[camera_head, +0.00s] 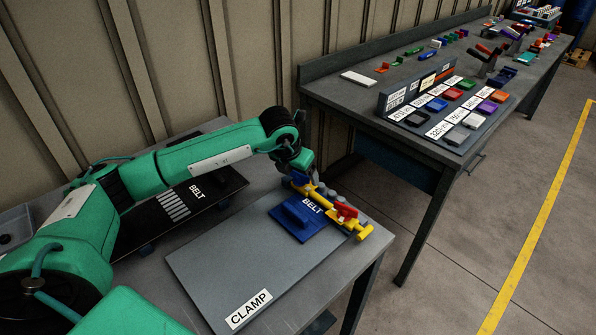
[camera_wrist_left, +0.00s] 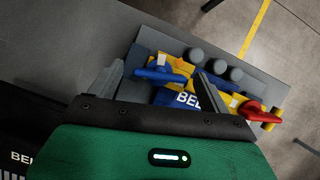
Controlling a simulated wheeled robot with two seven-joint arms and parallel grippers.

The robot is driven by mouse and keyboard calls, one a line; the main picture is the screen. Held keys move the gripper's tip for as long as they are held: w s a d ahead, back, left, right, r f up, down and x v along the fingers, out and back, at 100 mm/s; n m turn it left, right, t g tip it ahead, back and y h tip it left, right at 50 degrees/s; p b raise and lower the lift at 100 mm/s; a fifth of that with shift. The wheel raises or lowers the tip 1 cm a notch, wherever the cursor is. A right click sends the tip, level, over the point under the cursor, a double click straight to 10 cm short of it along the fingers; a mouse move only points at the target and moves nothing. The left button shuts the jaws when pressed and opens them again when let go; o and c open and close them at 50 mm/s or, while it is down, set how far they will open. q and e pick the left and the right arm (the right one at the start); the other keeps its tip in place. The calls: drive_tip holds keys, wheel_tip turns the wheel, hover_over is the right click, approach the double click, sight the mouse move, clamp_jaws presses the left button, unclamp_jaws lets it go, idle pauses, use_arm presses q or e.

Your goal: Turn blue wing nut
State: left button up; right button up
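The blue wing nut (camera_wrist_left: 160,74) lies on a yellow clamp bar in the left wrist view. My left gripper (camera_wrist_left: 157,84) is open, its two grey fingers apart on either side of the blue wing nut; I cannot tell whether they touch it. In the head view my left gripper (camera_head: 301,181) is at the far left end of the yellow clamp bar (camera_head: 325,197) and mostly hides the blue wing nut. A red wing nut (camera_head: 345,210) sits towards the bar's other end. The blue block labelled BELT (camera_head: 296,223) lies beside the bar. My right gripper is not in view.
The grey plate labelled CLAMP (camera_head: 215,262) lies under these parts and is bare at its near left. A black BELT board (camera_head: 165,222) lies to the left. A second bench (camera_head: 360,118) with coloured blocks stands behind, right, across a floor gap.

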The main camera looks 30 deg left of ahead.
use_arm(q)
drive_tip(key=b+v, duration=0.2)
drive_tip(key=v, duration=1.1)
drive_tip(key=shift+s+r, duration=0.2)
drive_tip(key=shift+r, duration=0.15)
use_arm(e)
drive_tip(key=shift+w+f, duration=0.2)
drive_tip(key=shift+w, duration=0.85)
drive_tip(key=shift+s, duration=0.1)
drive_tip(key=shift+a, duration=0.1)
